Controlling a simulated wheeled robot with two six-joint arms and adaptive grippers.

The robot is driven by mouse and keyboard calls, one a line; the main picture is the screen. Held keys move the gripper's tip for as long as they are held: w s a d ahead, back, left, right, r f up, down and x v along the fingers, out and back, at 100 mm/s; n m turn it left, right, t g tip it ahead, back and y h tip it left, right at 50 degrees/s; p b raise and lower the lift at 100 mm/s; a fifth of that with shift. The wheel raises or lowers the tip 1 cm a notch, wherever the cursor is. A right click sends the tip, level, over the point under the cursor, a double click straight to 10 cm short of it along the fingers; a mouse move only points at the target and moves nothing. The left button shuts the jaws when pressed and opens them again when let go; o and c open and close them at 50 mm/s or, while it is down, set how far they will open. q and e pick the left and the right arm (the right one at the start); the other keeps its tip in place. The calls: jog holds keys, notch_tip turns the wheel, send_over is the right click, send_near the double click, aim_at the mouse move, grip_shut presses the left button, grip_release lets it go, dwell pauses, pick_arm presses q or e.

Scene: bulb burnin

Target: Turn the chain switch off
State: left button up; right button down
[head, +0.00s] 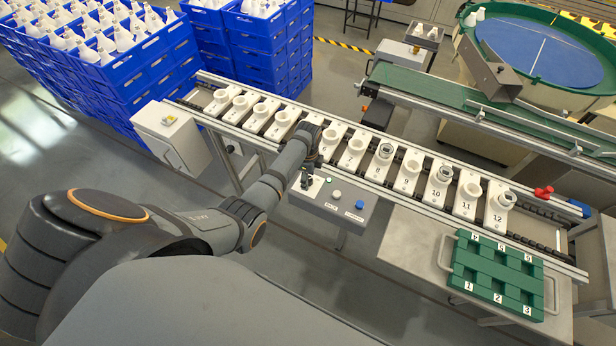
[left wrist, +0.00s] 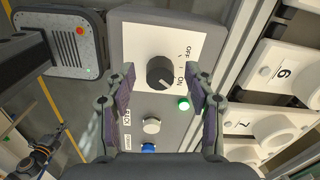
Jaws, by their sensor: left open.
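The chain switch is a dark round knob (left wrist: 160,72) on a white plate marked OFF and ON, in the left wrist view. A light mark on the knob lies at its lower right, toward ON. A green lamp (left wrist: 183,103) beside it looks lit. My left gripper (left wrist: 160,70) is open, with its fingers on either side of the knob in the picture; I see no clear contact. In the head view the left gripper (head: 306,182) is small and dark over the left end of the grey control box (head: 345,212). The right gripper is not in view.
The box also has a white button (head: 337,194) and a blue button (head: 359,204). Behind it runs the chain conveyor (head: 400,198) with numbered white socket holders. A green tray (head: 497,272) sits at right. Blue crates (head: 150,75) of bulbs stand at back left.

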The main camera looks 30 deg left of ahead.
pick_arm(q)
grip_shut()
jog(key=shift+r, duration=0.1)
jog(key=n+p, duration=0.2)
jog(key=shift+s+n, duration=0.1)
jog(key=shift+n, duration=0.3)
jog(key=n+p, duration=0.1)
jog(key=n, duration=0.2)
jog(key=shift+n, duration=0.3)
jog(key=n+p, duration=0.1)
jog(key=n, duration=0.2)
jog(key=shift+d+n+p, duration=0.1)
jog(key=shift+n+p, duration=0.2)
jog(key=shift+p, duration=0.05)
jog(key=shift+n+p, duration=0.4)
jog(key=shift+n, duration=1.5)
